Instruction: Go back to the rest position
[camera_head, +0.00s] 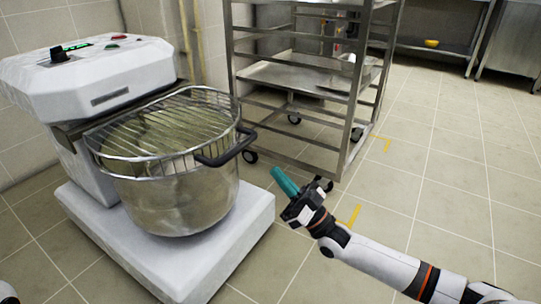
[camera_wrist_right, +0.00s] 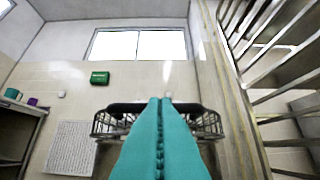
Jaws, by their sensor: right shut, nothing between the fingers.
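My right gripper (camera_head: 280,176) is shut and empty, its teal fingers pressed together. In the head view it is to the right of the mixer's black guard handle (camera_head: 226,150), with a small gap between them in the picture. In the right wrist view the closed fingers (camera_wrist_right: 160,104) point towards the black handle (camera_wrist_right: 125,108) and hide its middle. The wire guard (camera_head: 165,125) lies over the steel bowl (camera_head: 178,198). My left gripper is out of view; only a small white piece of my left arm shows at the bottom left corner.
The white mixer (camera_head: 95,82) stands on a wide white base (camera_head: 240,240) at left. A steel rack (camera_head: 356,100) on wheels stands behind my right gripper. Tiled floor (camera_head: 440,200) is open on the right. A yellow item (camera_head: 431,43) sits on a far shelf.

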